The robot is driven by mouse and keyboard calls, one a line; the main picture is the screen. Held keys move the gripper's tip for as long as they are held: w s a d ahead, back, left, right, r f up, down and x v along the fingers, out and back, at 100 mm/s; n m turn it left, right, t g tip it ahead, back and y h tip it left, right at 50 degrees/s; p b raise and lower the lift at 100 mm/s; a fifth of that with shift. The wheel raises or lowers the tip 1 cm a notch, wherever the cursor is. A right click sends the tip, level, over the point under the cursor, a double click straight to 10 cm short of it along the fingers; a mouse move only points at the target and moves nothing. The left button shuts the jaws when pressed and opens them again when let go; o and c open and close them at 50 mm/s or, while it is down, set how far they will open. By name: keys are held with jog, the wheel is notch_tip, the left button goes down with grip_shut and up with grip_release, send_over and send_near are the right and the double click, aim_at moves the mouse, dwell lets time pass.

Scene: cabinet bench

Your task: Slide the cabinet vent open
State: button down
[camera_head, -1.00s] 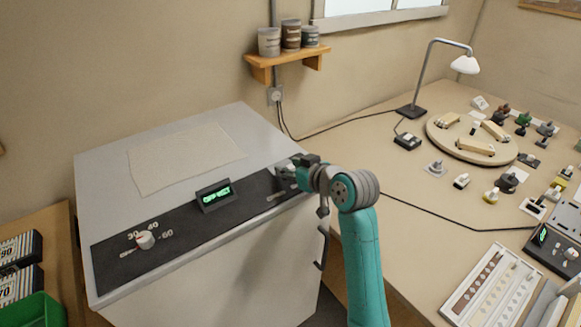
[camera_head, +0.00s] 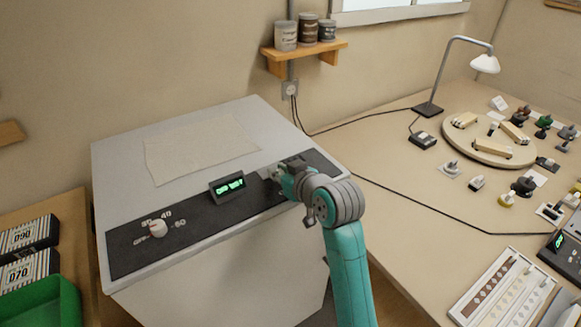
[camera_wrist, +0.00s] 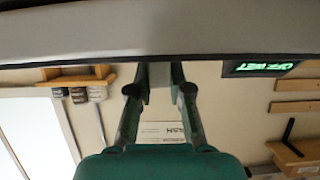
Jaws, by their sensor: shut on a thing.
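The cabinet (camera_head: 210,265) is a pale grey box with a black control strip (camera_head: 190,215) along its top front. My gripper (camera_head: 272,173) is at the right part of this strip, just right of the small green-lit display (camera_head: 227,187). In the wrist view my gripper (camera_wrist: 160,78) has its two fingers on either side of a small grey piece (camera_wrist: 160,72), apparently the vent's handle, and is shut on it. My gripper and arm hide most of the vent in the head view, so how far it is open cannot be told.
A white dial (camera_head: 157,228) sits at the strip's left end, and a cloth (camera_head: 200,150) lies on the cabinet top. The bench (camera_head: 400,190) at right holds a lamp (camera_head: 484,64), a round board (camera_head: 470,157) and several small parts. A shelf (camera_head: 305,50) with pots hangs behind.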

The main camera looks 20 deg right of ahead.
jog(key=shift+a, duration=0.15)
jog(key=c, duration=1)
grip_release()
jog(key=shift+s+a, duration=0.1)
jog(key=shift+c, duration=0.2)
jog(key=v, duration=1.2)
